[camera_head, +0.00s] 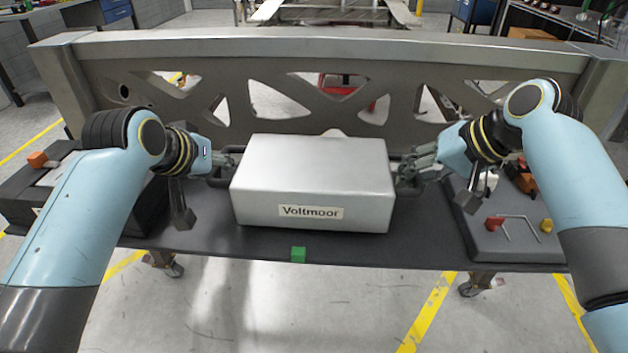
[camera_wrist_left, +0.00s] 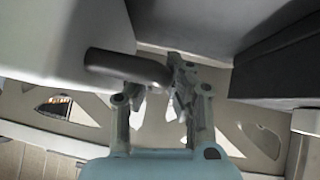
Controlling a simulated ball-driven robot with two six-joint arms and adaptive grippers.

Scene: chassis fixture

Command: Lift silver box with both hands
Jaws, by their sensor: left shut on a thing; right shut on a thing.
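The silver box (camera_head: 315,180) with a "Voltmoor" label sits in the middle of the head view, over the dark table (camera_head: 330,248). It has a dark handle at each side. My left gripper (camera_head: 222,168) is shut on the left handle; in the left wrist view the fingers (camera_wrist_left: 165,95) close at the dark bar handle (camera_wrist_left: 128,66). My right gripper (camera_head: 408,172) is shut on the right handle, partly hidden by its fingers. The box looks level. I cannot tell whether its underside touches the table.
A dark case (camera_head: 110,205) stands on the left, and a grey panel (camera_head: 515,235) with red and yellow knobs on the right. A metal frame (camera_head: 330,55) stands close behind the box.

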